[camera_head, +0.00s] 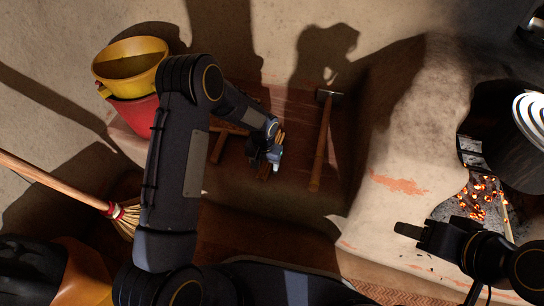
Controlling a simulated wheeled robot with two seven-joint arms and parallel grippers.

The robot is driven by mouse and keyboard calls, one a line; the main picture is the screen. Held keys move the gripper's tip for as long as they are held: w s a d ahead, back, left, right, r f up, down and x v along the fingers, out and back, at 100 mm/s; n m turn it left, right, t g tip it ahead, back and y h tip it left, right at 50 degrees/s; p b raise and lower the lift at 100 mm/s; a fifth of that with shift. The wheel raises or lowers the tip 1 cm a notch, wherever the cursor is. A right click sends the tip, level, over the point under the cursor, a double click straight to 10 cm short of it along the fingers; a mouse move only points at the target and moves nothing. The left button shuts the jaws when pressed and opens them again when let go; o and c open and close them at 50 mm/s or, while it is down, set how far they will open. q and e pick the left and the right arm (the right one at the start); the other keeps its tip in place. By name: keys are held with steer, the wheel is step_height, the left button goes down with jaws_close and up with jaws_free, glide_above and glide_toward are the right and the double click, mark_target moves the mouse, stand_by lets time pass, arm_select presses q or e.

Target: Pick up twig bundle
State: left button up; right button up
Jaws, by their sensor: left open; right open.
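Several brown wooden sticks, which look like the twig bundle (217,148), lie on the reddish-brown ledge in the middle of the view. My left arm and gripper hide part of them. My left gripper (268,158) is open and reaches down over the right end of the sticks. Short brown stick ends show beside its fingers. I cannot tell whether the fingers touch them. My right gripper (412,236) is open and empty, over the pale mud hearth at the lower right, well apart from the sticks.
A hammer (321,145) with a wooden handle lies right of the sticks. A yellow bucket (132,62) sits in a red one (136,114) at the left. A broom (60,181) leans at lower left. Glowing embers (480,198) burn in the hearth (400,120) at right.

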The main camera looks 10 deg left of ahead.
arm_select(q)
step_height(320, 180, down, 3)
steer(key=shift+r+b, duration=0.15)
steer(key=shift+b, duration=0.15)
steer(key=shift+c, duration=0.4)
steer(key=c, duration=1)
steer(key=shift+r, duration=0.1)
